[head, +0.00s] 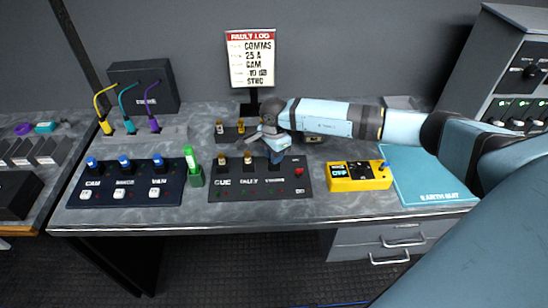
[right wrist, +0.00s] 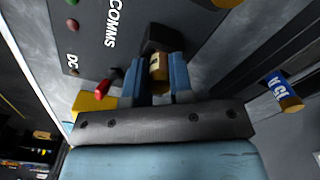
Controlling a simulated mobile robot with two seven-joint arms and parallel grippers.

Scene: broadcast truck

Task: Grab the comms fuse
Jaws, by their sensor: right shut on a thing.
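The black fuse panel (head: 262,188) marked CUE, TALLY and a third label, COMMS in the right wrist view, lies mid-bench. My right gripper (head: 277,156) points down at its right-hand position. In the right wrist view, the blue fingers of my right gripper (right wrist: 160,78) are shut on the brass-coloured comms fuse (right wrist: 158,68), beside the COMMS label. A black holder (right wrist: 161,38) is at the fuse's far end; I cannot tell whether the fuse is fully seated. The fuse is hidden by the gripper in the head view. My left gripper is out of view.
The fault log sign (head: 251,60) stands behind, with a small tray of fuses (head: 229,134) below it. A yellow tester (head: 359,176) and blue earth mat (head: 425,175) are to the right. A green tool (head: 193,168) and the CAM panel (head: 126,183) are left. A blue-labelled fuse (right wrist: 284,92) shows nearby.

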